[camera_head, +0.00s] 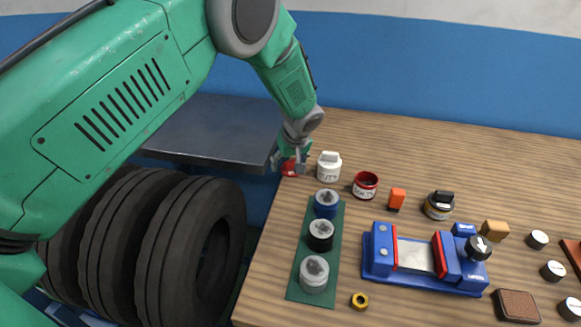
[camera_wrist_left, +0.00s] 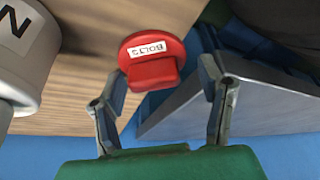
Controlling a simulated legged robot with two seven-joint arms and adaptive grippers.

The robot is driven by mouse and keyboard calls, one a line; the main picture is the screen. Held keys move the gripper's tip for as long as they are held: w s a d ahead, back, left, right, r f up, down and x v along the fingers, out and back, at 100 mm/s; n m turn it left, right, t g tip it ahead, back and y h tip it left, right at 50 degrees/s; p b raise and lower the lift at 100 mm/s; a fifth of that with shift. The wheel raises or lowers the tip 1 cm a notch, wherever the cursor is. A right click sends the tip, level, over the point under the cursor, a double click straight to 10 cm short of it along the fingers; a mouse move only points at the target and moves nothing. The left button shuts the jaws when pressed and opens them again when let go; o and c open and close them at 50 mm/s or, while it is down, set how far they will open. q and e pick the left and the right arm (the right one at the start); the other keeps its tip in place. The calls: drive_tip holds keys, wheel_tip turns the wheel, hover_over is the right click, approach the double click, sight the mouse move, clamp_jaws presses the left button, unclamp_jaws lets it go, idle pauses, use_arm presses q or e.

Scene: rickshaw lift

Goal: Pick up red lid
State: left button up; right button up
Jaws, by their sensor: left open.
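The red lid (camera_wrist_left: 152,61) is round with a raised grip block and a white label reading BOLTS. It lies on the wooden table near its left edge; in the head view the red lid (camera_head: 289,169) is partly hidden by my gripper. My left gripper (camera_head: 291,160) is over it. In the left wrist view my left gripper (camera_wrist_left: 162,85) is open, with its fingers apart on either side of the lid's grip block and no clear contact. My right gripper is not in view.
A white lidded jar (camera_head: 328,167) stands close to the right of the lid, and an open red jar (camera_head: 365,186) is beyond it. A green mat (camera_head: 296,289) holds several jars. A blue vise (camera_head: 381,249) is further right. A dark grey surface (camera_head: 215,130) adjoins the table's left edge.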

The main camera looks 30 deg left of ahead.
use_arm(q)
drive_tip(key=shift+d+r, duration=0.1)
drive_tip(key=shift+d, duration=0.45)
drive_tip(key=c, duration=0.7)
drive_tip(key=shift+d+r, duration=0.1)
drive_tip(key=shift+c, duration=0.2)
